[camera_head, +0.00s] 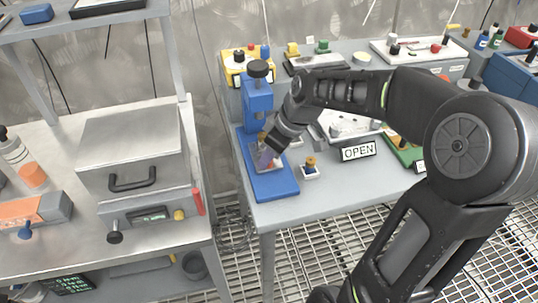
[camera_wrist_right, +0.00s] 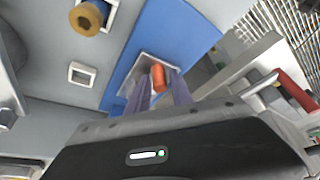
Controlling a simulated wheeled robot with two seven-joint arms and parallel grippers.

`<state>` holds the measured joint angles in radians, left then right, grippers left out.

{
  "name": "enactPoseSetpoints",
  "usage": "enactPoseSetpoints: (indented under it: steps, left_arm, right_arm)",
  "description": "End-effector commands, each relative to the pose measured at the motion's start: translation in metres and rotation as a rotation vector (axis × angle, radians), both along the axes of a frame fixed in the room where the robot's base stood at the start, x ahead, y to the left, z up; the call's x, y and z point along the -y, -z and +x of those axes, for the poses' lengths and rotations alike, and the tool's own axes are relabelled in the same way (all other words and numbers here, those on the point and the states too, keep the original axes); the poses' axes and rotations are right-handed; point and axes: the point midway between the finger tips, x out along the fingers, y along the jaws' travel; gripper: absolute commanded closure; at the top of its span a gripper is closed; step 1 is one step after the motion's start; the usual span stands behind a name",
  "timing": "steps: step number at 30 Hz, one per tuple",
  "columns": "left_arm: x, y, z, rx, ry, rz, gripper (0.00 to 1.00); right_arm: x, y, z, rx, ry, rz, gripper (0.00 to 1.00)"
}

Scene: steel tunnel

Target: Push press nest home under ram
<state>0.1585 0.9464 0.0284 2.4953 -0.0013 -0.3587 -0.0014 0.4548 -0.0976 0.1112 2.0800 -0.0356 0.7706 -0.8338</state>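The blue press (camera_head: 258,100) with a black top knob stands near the left end of the grey table. Its blue base (camera_head: 272,187) reaches toward the front edge. The nest, a silvery plate (camera_wrist_right: 143,68), lies on the base; in the head view my arm largely hides it. An orange-red cylindrical piece (camera_wrist_right: 157,78) sits at the plate. My right gripper (camera_wrist_right: 159,88) has its two purple fingers apart at either side of this piece; it also shows at the press in the head view (camera_head: 266,157). I cannot tell whether the fingers touch the piece. My left gripper is out of view.
A small pale holder with a brass-coloured piece (camera_head: 310,168) stands right of the base, near an OPEN sign (camera_head: 358,151). A steel bench with a box-shaped unit (camera_head: 140,165) stands to the left, across a gap. Trays and bins fill the table's back.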

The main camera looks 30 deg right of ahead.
Motion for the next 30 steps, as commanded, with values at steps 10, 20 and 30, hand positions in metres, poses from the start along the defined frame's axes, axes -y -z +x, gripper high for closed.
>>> enactPoseSetpoints:
  steps: [10,20,30]
  left_arm:
    - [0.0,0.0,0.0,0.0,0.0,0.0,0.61]
    - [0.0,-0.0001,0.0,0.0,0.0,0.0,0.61]
    - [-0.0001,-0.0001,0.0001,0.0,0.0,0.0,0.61]
  right_arm:
    - [-0.0001,0.0008,0.0002,0.0,0.0,0.0,0.81]
    - [0.0,0.0006,0.0003,0.0,0.001,0.0,1.0]
    - [0.0001,0.0004,0.0002,0.0,0.001,0.0,1.0]
